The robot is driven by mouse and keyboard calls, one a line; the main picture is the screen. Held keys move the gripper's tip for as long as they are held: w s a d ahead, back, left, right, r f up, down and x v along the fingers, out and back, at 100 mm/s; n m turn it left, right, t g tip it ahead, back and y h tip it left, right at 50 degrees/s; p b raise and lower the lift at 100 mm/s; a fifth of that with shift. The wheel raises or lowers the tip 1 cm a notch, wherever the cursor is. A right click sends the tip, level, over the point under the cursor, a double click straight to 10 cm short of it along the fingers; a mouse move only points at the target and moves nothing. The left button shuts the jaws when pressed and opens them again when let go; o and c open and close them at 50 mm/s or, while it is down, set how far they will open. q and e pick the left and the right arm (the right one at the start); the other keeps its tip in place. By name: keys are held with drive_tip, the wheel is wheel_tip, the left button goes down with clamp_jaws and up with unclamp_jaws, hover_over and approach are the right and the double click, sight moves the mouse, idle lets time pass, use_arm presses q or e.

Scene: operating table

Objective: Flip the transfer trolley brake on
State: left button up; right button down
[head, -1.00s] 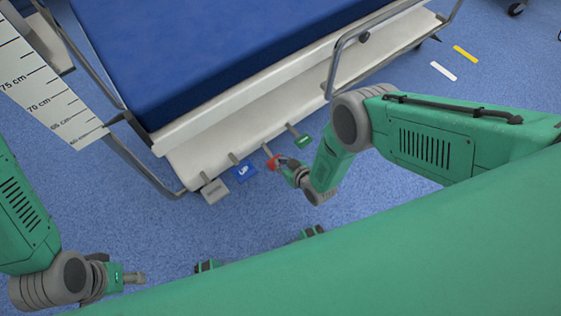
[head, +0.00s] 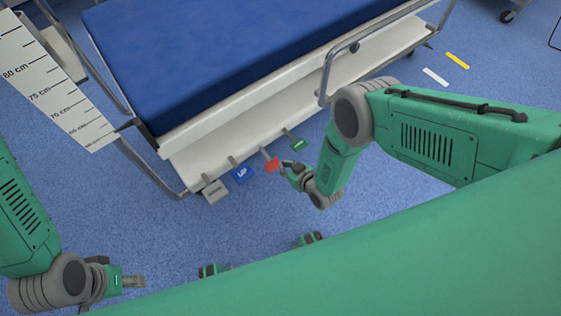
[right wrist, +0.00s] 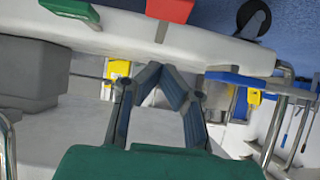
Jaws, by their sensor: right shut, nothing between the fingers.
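The transfer trolley (head: 250,100) has a blue mattress and a white base. Along its near edge stick out a grey pedal (head: 215,191), a blue "UP" pedal (head: 241,175), a red pedal (head: 271,166) and a green pedal (head: 298,145). No brake marking is legible on any of them. My right gripper (head: 285,164) is shut and empty, just right of the red pedal; I cannot tell whether it touches. In the right wrist view its fingertips (right wrist: 163,76) converge below the red pedal (right wrist: 170,9). My left gripper (head: 132,281) is at lower left, away from the trolley.
A grey side rail (head: 325,75) stands at the trolley's right side. A centimetre ruler (head: 50,90) overlaps the left of the view. Blue floor (head: 250,225) is open in front of the pedals. White and yellow strips (head: 457,60) lie at upper right.

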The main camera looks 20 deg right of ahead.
drive_tip(key=f+p+v, duration=0.1)
drive_tip(key=p+v, duration=0.1)
drive_tip(key=v, duration=0.5)
drive_tip(key=shift+s+d+f, duration=0.2)
drive_tip(key=shift+s, duration=0.2)
